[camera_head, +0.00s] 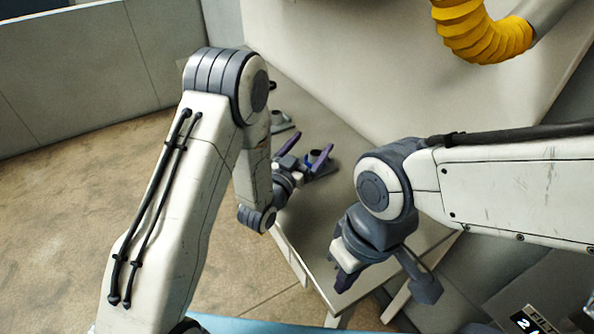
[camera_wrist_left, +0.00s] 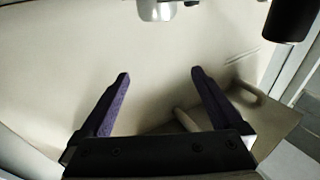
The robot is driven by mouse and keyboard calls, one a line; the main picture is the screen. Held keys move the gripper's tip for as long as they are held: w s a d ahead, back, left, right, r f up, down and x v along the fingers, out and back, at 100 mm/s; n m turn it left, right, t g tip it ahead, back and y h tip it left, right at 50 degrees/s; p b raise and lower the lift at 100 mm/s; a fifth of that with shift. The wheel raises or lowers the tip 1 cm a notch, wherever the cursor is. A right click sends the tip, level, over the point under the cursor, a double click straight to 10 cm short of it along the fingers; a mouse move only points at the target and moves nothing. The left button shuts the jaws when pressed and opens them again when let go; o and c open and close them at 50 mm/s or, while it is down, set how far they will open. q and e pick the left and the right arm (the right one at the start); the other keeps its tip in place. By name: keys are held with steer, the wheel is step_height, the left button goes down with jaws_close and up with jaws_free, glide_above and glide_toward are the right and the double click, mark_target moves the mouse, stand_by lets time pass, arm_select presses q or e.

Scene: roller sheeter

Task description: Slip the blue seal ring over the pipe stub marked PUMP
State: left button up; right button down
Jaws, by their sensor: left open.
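My left gripper (camera_head: 312,144) is over the pale bench, its purple fingers spread apart. In the left wrist view my left gripper (camera_wrist_left: 160,75) is open, with nothing between its fingers. A small blue patch (camera_head: 314,155) shows beside its fingers in the head view; it may be the blue seal ring, but it is partly hidden and I cannot tell what it rests on. A grey fitting (camera_head: 327,167) is close by, and another (camera_head: 281,121) stands farther back. I can read no PUMP mark. My right gripper (camera_head: 344,282) points down near the bench's front; its finger gap is unclear.
The pale bench (camera_head: 330,215) has bare room between my two grippers. A large pale panel (camera_head: 340,60) rises behind it, with a yellow ribbed hose (camera_head: 482,35) above. A dark label plate (camera_head: 537,322) is at the bottom right.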

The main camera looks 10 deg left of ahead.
arm_select(q)
steer(key=shift+g+y, duration=0.7)
steer(key=shift+g, duration=0.2)
steer(key=s+a+f, duration=0.1)
steer(key=s, duration=0.1)
steer(key=s+a+f, duration=0.1)
steer(key=s, duration=0.1)
steer(key=s+a+f, duration=0.1)
steer(key=s+f, duration=0.1)
steer(key=shift+a+b, duration=0.2)
steer(key=shift+b, duration=0.1)
steer(key=r+p, duration=0.1)
steer(key=p, duration=0.1)
steer(key=s+r+p, duration=0.1)
steer(key=p, duration=0.2)
steer(key=shift+s+r, duration=0.15)
steer(key=shift+s, duration=0.1)
steer(key=shift+s+a+p, duration=0.15)
steer(key=shift+s+p, duration=0.1)
steer(key=shift+p, duration=0.45)
steer(key=shift+r, duration=0.1)
